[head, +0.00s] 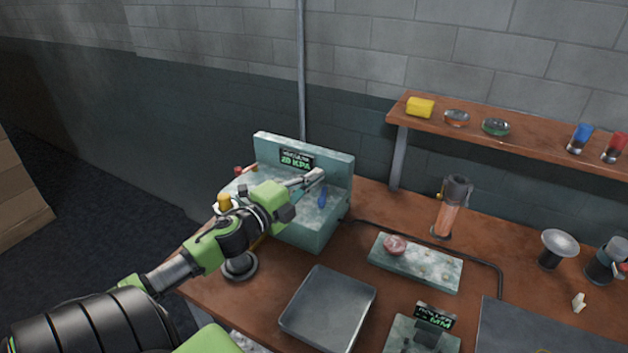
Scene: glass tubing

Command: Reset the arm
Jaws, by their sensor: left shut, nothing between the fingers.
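My left arm reaches in from the lower left. My left gripper (312,178) is shut and empty, above the pale green bench machine (310,235) with a small lit display (297,159). A small blue piece (322,197) is on the machine just below and right of the fingertips; I cannot tell whether they touch. A yellow knob-like part (224,202) and a red-ended part (240,171) show at the machine's left side, partly behind my arm. My right gripper is not in view.
A grey tray (328,308) lies on the brown table (225,305). Right of it are a pale slab (418,268) with a pink piece (395,245), a glass cylinder (447,215), a second display unit (425,335) and a funnel-like dish (558,243). A wall shelf (500,135) holds a yellow block (420,107).

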